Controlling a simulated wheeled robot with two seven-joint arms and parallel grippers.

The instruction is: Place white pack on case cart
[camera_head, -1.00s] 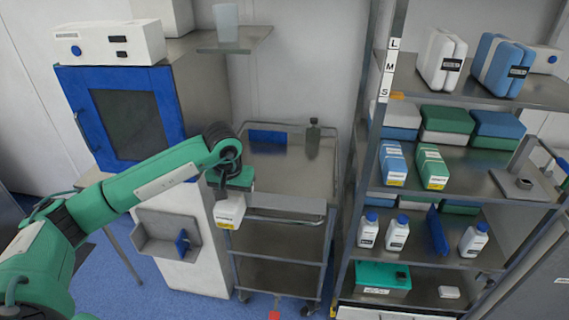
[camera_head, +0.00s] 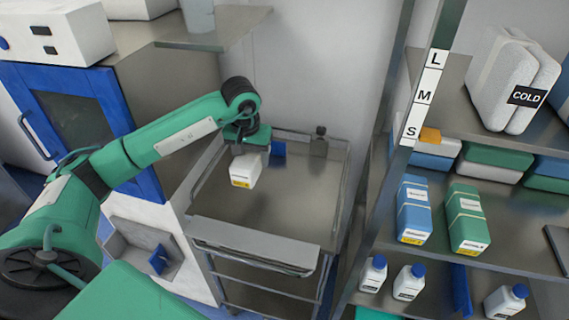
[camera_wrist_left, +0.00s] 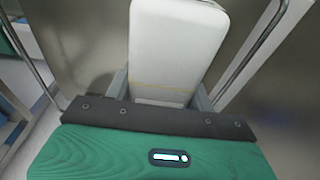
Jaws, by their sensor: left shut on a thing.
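The white pack (camera_head: 245,170), a small white box with a yellow label at its lower edge, hangs below my left gripper (camera_head: 247,152). My left gripper is shut on it, over the left part of the metal case cart (camera_head: 300,205). In the left wrist view the white pack (camera_wrist_left: 175,50) sits between the two fingers (camera_wrist_left: 162,88), with the cart's top (camera_wrist_left: 265,85) behind it. I cannot tell whether the pack touches the cart's top. My right gripper is not in view.
A shelf rack (camera_head: 400,180) with boxes and bottles stands to the right. A blue-doored cabinet (camera_head: 75,110) stands to the left.

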